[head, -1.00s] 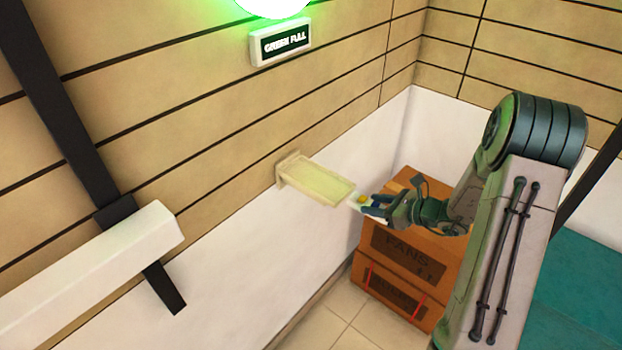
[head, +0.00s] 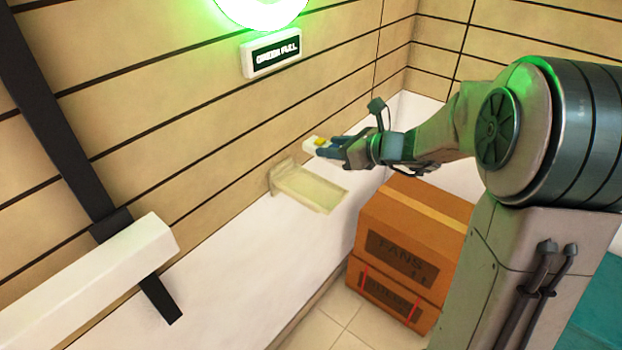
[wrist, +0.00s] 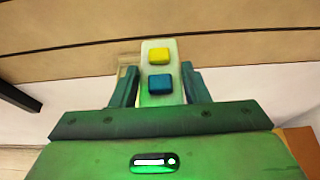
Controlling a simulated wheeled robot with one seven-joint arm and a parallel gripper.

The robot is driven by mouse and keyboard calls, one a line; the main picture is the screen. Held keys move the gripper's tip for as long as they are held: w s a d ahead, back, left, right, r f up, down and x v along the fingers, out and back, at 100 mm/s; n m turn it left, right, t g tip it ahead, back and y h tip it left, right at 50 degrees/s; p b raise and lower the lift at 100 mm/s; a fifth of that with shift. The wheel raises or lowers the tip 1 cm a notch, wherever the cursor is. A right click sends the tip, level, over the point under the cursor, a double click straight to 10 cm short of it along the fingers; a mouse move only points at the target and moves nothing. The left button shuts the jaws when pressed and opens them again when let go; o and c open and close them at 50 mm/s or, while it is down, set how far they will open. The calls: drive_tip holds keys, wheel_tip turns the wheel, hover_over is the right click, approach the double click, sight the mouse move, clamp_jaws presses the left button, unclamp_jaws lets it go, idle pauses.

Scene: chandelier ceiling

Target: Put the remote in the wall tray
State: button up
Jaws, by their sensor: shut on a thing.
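The remote is a small pale block with a yellow and a blue button. In the head view the remote (head: 311,143) sticks out of the front of my gripper (head: 326,148). In the wrist view the remote (wrist: 159,55) stands between the two dark fingers of my gripper (wrist: 160,88), which is shut on it. The wall tray (head: 312,187) is a cream shelf with a low rim, fixed to the wall. In the head view my gripper and the remote appear just above the tray. The tray's visible floor is bare. In the wrist view the tray is mostly hidden behind the remote.
A long white ledge (head: 95,275) and a dark diagonal beam (head: 62,125) are at the left. A sign (head: 270,53) and a green light (head: 262,8) are on the wall above.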

hover_over(312, 189)
wheel_tip(312, 189, down, 3)
drive_tip(key=shift+w+f, duration=0.1)
drive_tip(key=shift+f, duration=0.05)
drive_tip(key=shift+a+f, duration=0.1)
drive_tip(key=shift+f, duration=1.95)
drive_tip(key=shift+b, duration=0.35)
drive_tip(key=shift+f, duration=0.2)
drive_tip(key=o, duration=1.1)
drive_tip(key=shift+o, duration=0.2)
drive_tip(key=shift+r, duration=0.15)
